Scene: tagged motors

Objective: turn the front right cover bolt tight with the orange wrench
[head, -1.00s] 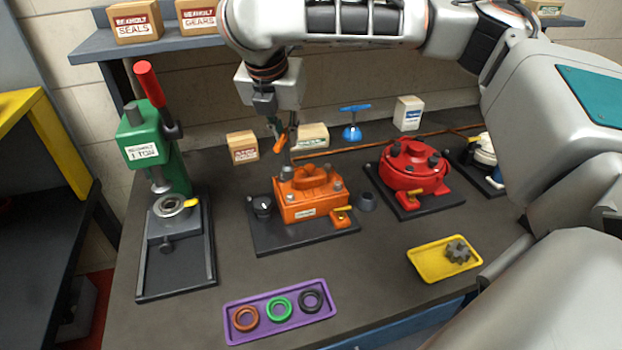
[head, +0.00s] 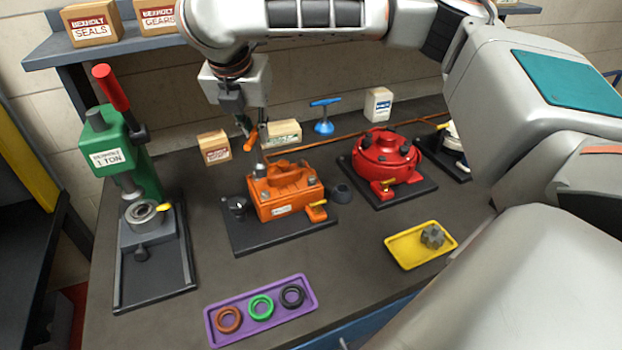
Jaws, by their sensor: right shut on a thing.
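The orange wrench (head: 250,142) is held in my right gripper (head: 252,131), which is shut on it. The gripper comes down from above, behind the orange motor (head: 285,193). The wrench's grey shaft points down near the back left corner of that motor's cover; I cannot tell whether it touches a bolt. Grey bolts show at the cover's corners, including a front right one (head: 311,180). A red motor (head: 385,155) with dark bolts on its round cover stands to the right. My left gripper is not in view.
A green press (head: 125,150) stands at the left. A purple tray (head: 215,338) with rings and a yellow tray (head: 402,252) with a gear (head: 432,236) lie in front. Small boxes and a blue T-handled tool (head: 325,118) stand behind. The bench front centre is clear.

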